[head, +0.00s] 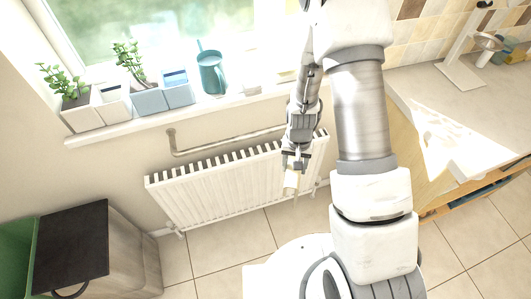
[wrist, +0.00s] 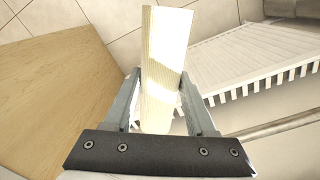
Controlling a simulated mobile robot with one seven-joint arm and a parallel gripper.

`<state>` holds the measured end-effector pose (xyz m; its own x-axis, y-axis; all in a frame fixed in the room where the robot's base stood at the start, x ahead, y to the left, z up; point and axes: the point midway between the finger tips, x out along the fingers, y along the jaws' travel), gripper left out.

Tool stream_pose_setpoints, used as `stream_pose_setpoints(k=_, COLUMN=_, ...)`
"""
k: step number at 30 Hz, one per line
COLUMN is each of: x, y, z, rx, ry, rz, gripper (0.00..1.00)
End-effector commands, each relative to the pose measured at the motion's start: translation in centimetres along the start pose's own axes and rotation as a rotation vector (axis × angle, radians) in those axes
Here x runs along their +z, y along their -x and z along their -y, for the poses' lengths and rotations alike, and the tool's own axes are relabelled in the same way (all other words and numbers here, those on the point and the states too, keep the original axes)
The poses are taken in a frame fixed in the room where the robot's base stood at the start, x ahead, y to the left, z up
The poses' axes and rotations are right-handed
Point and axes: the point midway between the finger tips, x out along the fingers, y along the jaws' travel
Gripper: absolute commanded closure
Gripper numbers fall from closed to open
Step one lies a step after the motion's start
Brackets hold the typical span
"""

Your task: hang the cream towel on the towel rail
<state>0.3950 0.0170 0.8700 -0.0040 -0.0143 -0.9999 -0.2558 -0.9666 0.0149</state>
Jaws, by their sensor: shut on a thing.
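The cream towel (head: 291,183) hangs below my gripper (head: 294,166) in the head view, in front of the radiator's right part. In the wrist view, the towel (wrist: 166,50) is a narrow folded strip between the two fingers of my gripper (wrist: 159,78), which is shut on it. The towel rail (head: 228,142) is a beige-grey bar on the wall under the window sill, above and behind the radiator. Its right end is hidden behind my arm in the head view. In the wrist view, the rail (wrist: 280,127) shows at the right, apart from the towel.
The white radiator (head: 225,187) stands just below the rail. Floor tiles between are clear.

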Motion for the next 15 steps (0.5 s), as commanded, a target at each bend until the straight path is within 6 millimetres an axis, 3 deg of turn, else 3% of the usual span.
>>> stream_pose_setpoints(k=9, x=2.0, y=4.4, z=4.4, rx=0.003, ry=-0.593, rz=-0.008, gripper=1.0)
stream_pose_setpoints(k=15, x=3.5, y=6.4, z=6.6, rx=-0.007, ry=-0.898, rz=0.0, gripper=1.0)
